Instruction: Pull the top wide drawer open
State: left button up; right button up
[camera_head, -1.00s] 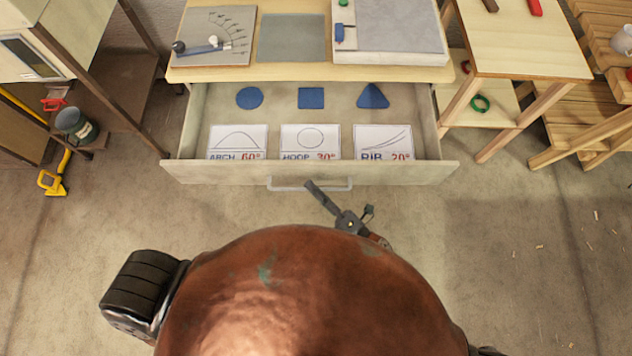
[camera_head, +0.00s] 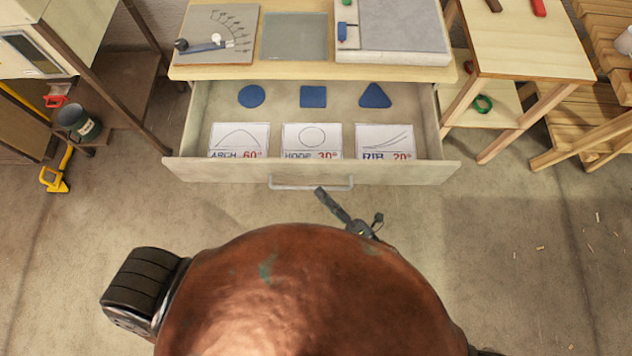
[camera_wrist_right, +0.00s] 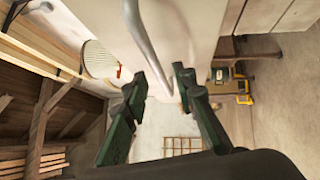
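The top wide drawer (camera_head: 190,140) is pulled far out from under the workbench top (camera_head: 320,72). Inside are a blue disc, square and triangle, and white cards marked ARCH, HOOP and RIB. Its pale bar handle (camera_head: 285,187) is on the front. My right gripper (camera_head: 320,190) is just in front of the handle, toward my body. In the right wrist view its fingers (camera_wrist_right: 160,80) are apart with nothing gripped. There the handle (camera_wrist_right: 147,45) runs just beyond the fingertips and seems clear of them. My left gripper is not in view.
A dark bucket (camera_head: 78,122) and a yellow tool (camera_head: 55,180) are at the left. The floor before the drawer is clear.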

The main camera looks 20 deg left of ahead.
jog(key=v, duration=0.8)
jog(key=shift+s+d, duration=0.15)
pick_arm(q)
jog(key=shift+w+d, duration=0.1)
